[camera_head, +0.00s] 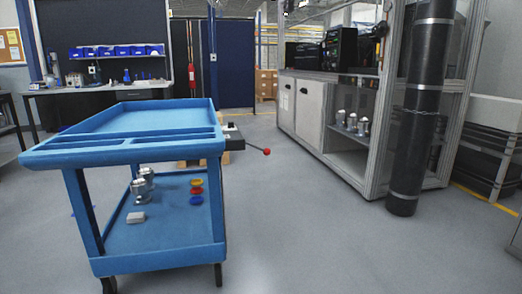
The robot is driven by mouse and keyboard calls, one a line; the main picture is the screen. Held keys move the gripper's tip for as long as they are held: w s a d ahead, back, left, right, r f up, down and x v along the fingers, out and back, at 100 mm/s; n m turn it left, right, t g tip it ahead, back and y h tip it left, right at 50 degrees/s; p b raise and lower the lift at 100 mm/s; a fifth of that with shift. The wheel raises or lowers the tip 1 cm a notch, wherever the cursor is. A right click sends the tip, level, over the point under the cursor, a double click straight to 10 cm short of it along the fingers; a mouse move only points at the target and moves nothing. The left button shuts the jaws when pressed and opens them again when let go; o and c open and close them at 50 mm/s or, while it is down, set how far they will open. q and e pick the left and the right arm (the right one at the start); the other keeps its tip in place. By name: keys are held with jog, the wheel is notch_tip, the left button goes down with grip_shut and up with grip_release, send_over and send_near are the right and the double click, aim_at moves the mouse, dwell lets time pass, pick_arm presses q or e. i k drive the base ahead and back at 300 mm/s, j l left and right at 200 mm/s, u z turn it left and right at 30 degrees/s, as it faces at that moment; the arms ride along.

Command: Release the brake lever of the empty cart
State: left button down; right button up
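A blue cart (155,143) stands on the floor at the left. Its top tray looks bare. Its lower shelf (165,235) holds metal housings (142,186), a pale block (136,217) and small yellow, red and blue rings (196,191). A thin lever with a red ball knob (266,151) sticks out to the right, from a dark and light block (233,137) at the cart's right side. The knob is level with the upper part of the cart and nothing touches it. Neither of my grippers is in view.
A grey cabinet (301,107) with metal parts on an open shelf stands at the right. A workbench (105,89) with blue bins is behind left. The floor (330,235) right of the cart is clear.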

aim_at(266, 151)
jog(key=i+l+z, duration=0.15)
jog(key=i+z, duration=0.15)
jog(key=i, duration=0.75)
jog(key=i+j+z, duration=0.25)
jog(key=i, duration=0.8)
jog(key=l, duration=0.1)
